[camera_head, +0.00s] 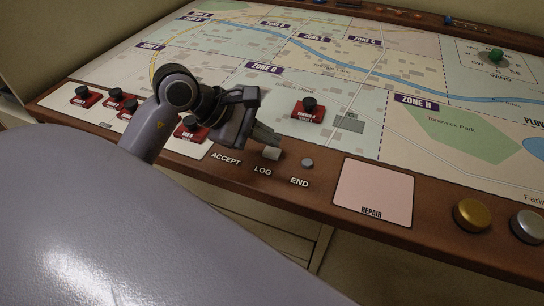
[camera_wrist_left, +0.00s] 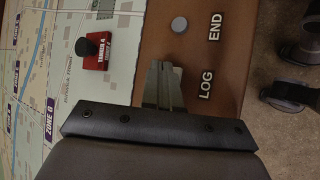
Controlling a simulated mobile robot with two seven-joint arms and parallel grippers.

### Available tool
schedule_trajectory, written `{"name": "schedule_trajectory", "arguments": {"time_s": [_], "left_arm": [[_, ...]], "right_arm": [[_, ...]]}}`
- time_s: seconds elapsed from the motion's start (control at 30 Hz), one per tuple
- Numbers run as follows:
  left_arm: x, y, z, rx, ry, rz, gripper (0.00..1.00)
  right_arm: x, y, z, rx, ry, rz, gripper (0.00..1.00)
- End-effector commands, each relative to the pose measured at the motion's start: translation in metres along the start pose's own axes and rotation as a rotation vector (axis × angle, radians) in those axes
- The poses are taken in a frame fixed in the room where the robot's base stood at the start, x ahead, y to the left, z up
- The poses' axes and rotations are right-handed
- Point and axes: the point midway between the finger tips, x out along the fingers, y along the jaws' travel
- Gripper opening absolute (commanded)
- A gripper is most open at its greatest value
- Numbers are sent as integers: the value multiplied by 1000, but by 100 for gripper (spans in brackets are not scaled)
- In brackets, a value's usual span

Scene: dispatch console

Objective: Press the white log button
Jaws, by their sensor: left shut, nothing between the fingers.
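The white log button (camera_head: 271,154) sits on the brown console edge above the LOG label, between the ACCEPT and END labels. My left gripper (camera_head: 268,139) is shut and empty, with its fingertips right at the button in the head view. I cannot tell whether they touch it. In the left wrist view the shut fingers (camera_wrist_left: 163,85) point down at the wood beside the LOG label (camera_wrist_left: 206,85), and the button is hidden there. My right gripper is not in view.
The grey END button (camera_head: 307,163) is just to the right; it also shows in the left wrist view (camera_wrist_left: 180,25). A red tanker block (camera_head: 308,111) stands on the map behind. The pink REPAIR pad (camera_head: 372,190) and a gold button (camera_head: 471,215) lie further right.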

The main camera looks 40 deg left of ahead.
Motion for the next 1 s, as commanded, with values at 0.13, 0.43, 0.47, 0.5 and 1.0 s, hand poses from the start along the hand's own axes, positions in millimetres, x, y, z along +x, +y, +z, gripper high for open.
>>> {"name": "schedule_trajectory", "arguments": {"time_s": [0.13,0.43,0.47,0.5,1.0], "left_arm": [[0,0,0,0,0,0,0],[0,0,0,0,0,0,0],[0,0,0,0,0,0,0],[0,0,0,0,0,0,0],[0,0,0,0,0,0,0]], "right_arm": [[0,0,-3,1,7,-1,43],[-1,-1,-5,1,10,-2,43],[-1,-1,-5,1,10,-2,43],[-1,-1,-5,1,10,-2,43],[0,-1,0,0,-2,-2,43]]}}
